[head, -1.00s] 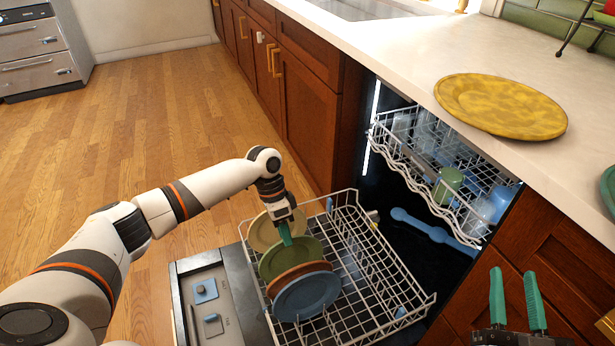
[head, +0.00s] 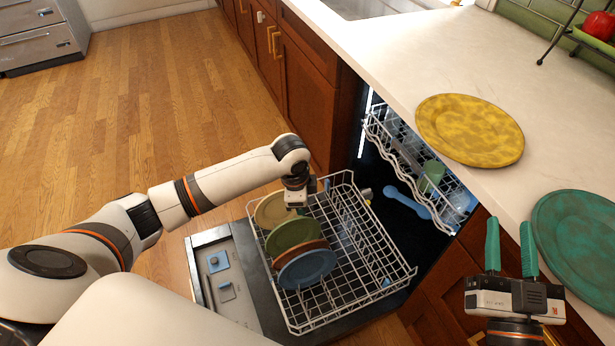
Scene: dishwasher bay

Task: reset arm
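My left arm reaches in from the left, and its gripper (head: 296,205) points down over the lower dishwasher rack, just above the plates. Its fingers are mostly hidden, so its opening cannot be seen. My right gripper (head: 511,248) is at the lower right, pointing up, with its two green fingers apart and nothing between them. In the lower rack (head: 378,230) stand a tan plate (head: 270,209), a green plate (head: 291,236), a brown plate (head: 286,258) mostly hidden behind others, and a blue plate (head: 306,269).
The upper rack (head: 399,149) holds a green cup (head: 431,175) and other dishes. A yellow plate (head: 470,130) and a teal plate (head: 580,236) lie on the counter (head: 400,60). The dishwasher door (head: 215,240) is down. Open wooden floor (head: 150,110) lies at the left.

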